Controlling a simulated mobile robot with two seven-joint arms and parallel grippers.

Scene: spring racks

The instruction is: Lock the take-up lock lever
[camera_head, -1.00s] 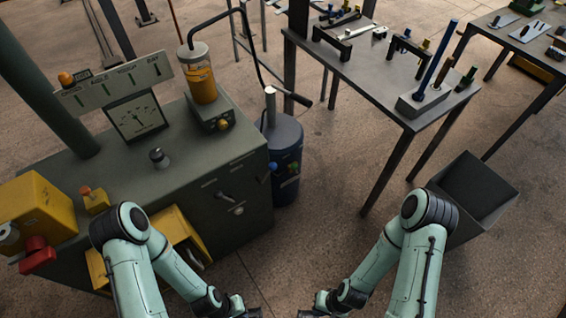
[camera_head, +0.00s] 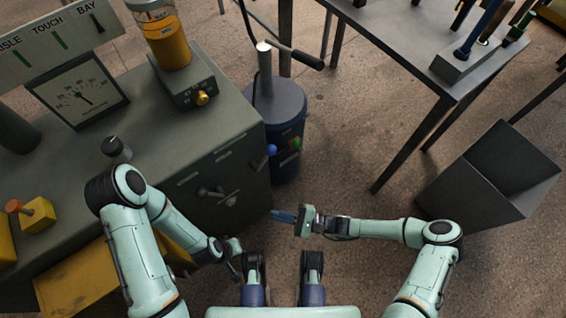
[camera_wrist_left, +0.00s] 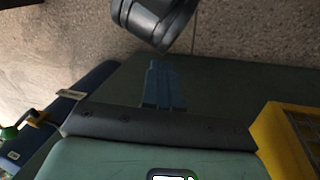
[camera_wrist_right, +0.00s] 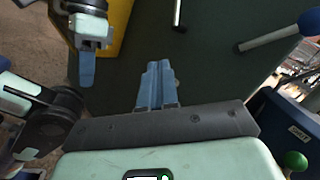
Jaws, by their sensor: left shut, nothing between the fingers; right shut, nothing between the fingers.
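A short dark lever (camera_head: 212,192) sits on the front of the green cabinet (camera_head: 150,165), beside a round fitting. A blue ball knob (camera_head: 271,150) shows near the cabinet's right edge; the right wrist view shows a blue-knobbed grey rod (camera_wrist_right: 270,36). Which one is the take-up lock lever I cannot tell. My right gripper (camera_head: 277,215) is shut and empty, pointing left, below and right of the dark lever, apart from it. Its blue fingers (camera_wrist_right: 158,82) show together in its wrist view. My left gripper (camera_wrist_right: 87,68) is shut and empty, low before the cabinet.
A blue drum (camera_head: 275,115) with a pump handle (camera_head: 306,58) stands right of the cabinet. A yellow tray (camera_head: 95,278) is at the cabinet's lower front. A grey open bin (camera_head: 490,175) and a tool table (camera_head: 400,45) stand at right. Floor between is clear.

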